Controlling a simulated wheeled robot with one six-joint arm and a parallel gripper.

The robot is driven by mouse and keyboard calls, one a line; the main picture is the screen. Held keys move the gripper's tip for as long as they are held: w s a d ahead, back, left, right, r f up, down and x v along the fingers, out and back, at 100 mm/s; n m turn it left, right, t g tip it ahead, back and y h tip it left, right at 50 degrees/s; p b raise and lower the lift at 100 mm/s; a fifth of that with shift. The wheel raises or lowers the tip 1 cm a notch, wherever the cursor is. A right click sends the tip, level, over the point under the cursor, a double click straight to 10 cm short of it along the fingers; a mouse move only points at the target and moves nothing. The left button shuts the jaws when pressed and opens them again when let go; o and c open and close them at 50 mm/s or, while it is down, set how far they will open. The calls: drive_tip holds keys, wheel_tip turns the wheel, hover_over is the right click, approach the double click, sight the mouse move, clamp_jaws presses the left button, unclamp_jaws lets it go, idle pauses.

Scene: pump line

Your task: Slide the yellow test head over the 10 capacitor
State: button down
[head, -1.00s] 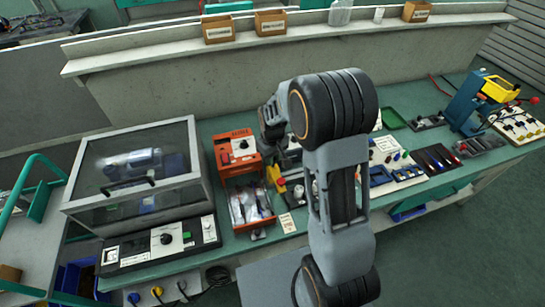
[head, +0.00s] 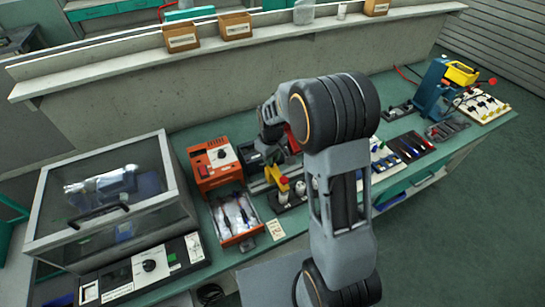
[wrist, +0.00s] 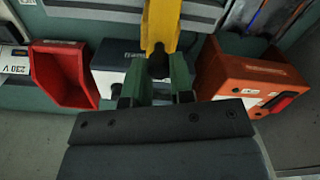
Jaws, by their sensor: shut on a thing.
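The yellow test head (head: 274,174) stands over a dark strip on the bench, just right of the orange unit, with a red part at its side. It also shows in the wrist view (wrist: 160,22), at the top centre. My gripper (wrist: 156,80) has its green fingers closed around a dark knob at the near end of the yellow head. In the head view my arm hides most of the fingers. Small pale cylinders, apparently capacitors (head: 283,197), stand on the dark strip beside and below the yellow head. Their numbers are not readable, and I cannot tell which is the 10.
An orange unit (head: 213,160) and an open orange tray of bags (head: 236,220) stand to the left. A clear-sided cabinet (head: 110,190) is further left. More fixtures line the bench at right.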

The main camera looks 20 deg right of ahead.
sight(274, 171)
drive_tip(key=c, duration=1)
unclamp_jaws()
drive_tip(key=shift+r, duration=0.15)
wheel_tip(274, 171, up, 14)
drive_tip(key=shift+f+b, duration=0.2)
drive_tip(key=shift+b, duration=0.45)
drive_tip(key=s+m+t, duration=0.1)
drive_tip(key=s, duration=0.5)
drive_tip(key=s+r+m+t, duration=0.1)
drive_tip(key=s+m+t, duration=0.1)
drive_tip(key=s, duration=0.4)
drive_tip(key=s+m+t, duration=0.1)
drive_tip(key=s+m, duration=0.1)
drive_tip(key=s, duration=0.3)
drive_tip(key=shift+s+d+r, duration=0.25)
drive_tip(key=shift+s+d, duration=0.15)
